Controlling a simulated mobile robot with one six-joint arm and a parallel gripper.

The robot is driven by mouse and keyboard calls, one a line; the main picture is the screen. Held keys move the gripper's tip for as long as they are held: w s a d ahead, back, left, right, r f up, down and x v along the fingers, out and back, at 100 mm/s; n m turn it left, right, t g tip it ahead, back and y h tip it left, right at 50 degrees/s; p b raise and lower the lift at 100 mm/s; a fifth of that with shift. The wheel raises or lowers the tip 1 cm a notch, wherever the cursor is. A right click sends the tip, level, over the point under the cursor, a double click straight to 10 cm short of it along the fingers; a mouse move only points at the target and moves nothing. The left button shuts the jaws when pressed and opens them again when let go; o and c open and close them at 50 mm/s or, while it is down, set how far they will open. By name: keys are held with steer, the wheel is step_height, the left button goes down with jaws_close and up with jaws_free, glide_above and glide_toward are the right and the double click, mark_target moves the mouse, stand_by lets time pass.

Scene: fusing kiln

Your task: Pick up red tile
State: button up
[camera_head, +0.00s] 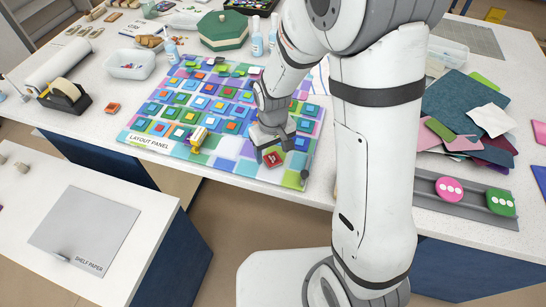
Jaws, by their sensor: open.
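A red tile (273,160) with a small pale mark lies near the front right of the colourful layout panel (246,172). My gripper (276,152) is open and points down right at this tile, with its fingers close to the tile's far edge. I cannot tell whether they touch it or sit on either side of it. Another reddish tile (112,108) lies alone on the white table, left of the panel.
Several stacked square tiles cover the panel, and a yellow-and-white item (198,137) lies near its front. Coloured sheets (465,110) lie at right.

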steer(key=shift+f, duration=1.1)
steer(key=shift+c, duration=0.4)
steer(key=c, duration=1)
steer(key=shift+r, duration=0.1)
